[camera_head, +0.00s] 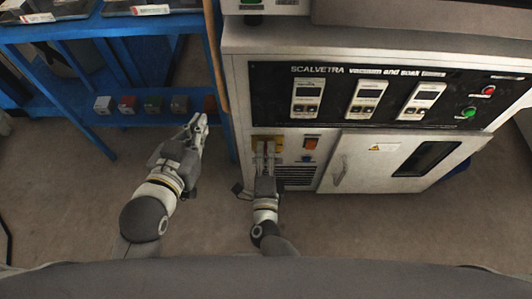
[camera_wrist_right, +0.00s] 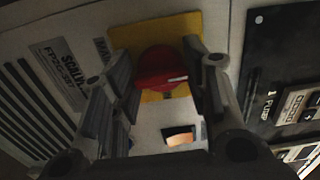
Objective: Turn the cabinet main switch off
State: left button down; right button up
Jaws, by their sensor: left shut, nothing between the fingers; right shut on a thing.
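The cabinet (camera_head: 335,45) stands at the right of the head view. Its main switch is a red knob (camera_wrist_right: 160,68) on a yellow plate (camera_wrist_right: 150,34), seen in the right wrist view. A short white mark shows on the knob's right side. My right gripper (camera_head: 265,150) is at the yellow plate (camera_head: 278,142), its fingers on either side of the knob and shut on it. In the head view the gripper hides the knob. My left gripper (camera_head: 200,124) is shut and empty, left of the cabinet, in front of the blue shelf.
An orange rocker switch (camera_head: 311,143) sits right of the plate, with vent slots (camera_head: 297,175) below. The black control panel (camera_head: 430,95) has several displays and red and green buttons. A blue shelf (camera_head: 80,120) with small coloured blocks stands left. The floor in front is clear.

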jog(key=o, duration=1)
jog(key=shift+o, duration=0.2)
jog(key=shift+s, duration=0.15)
jog(key=s, duration=1.1)
jog(key=shift+s, duration=0.4)
